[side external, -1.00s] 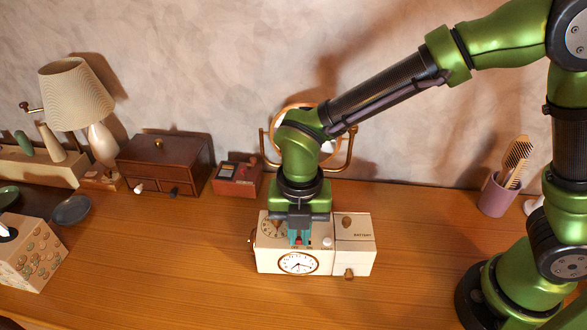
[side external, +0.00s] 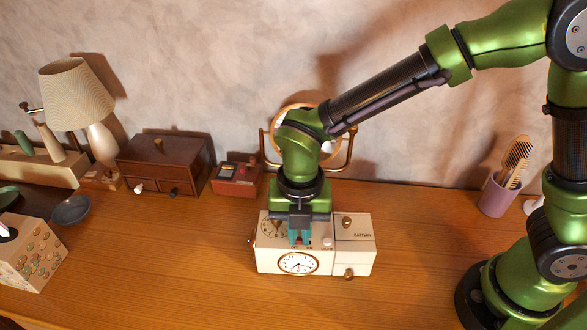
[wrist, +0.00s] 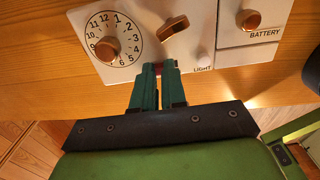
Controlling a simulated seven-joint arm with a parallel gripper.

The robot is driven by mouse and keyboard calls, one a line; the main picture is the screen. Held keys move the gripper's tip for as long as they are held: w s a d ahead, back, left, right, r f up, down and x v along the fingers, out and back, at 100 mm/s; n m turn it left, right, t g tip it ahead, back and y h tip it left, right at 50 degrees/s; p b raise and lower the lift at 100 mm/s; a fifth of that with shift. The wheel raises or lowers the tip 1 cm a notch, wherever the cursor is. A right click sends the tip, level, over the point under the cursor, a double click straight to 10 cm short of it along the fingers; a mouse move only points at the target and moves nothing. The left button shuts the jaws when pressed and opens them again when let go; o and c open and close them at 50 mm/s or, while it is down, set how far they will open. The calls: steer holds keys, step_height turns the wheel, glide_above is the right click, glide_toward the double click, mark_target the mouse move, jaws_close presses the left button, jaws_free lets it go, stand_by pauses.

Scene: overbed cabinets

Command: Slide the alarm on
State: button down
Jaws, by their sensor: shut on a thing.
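The cream alarm clock (side external: 268,262) stands on the wooden desk, with a round clock face (side external: 298,263) on its front. My gripper (side external: 299,240) points down onto its top. In the wrist view my teal fingertips (wrist: 160,70) are close together on a small dark red piece, which looks like the alarm slider and is mostly hidden between them. A numbered dial with a copper knob (wrist: 107,48) is to the left of the fingers. A copper lever (wrist: 173,27) is just beyond them, and a white button marked LIGHT (wrist: 203,57) is to the right.
The clock's right section is marked BATTERY and carries a copper knob (wrist: 248,19). A round mirror (side external: 277,125) stands behind my wrist. A small red box (side external: 238,180) and a brown drawer box (side external: 162,165) are to the left. The desk in front is clear.

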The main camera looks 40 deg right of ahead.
steer(key=shift+s+d, duration=0.45)
steer(key=shift+d, duration=0.15)
steer(key=c, duration=1.2)
jaws_free()
steer(key=shift+o, duration=0.2)
steer(key=shift+r, duration=0.1)
step_height(320, 180, up, 17)
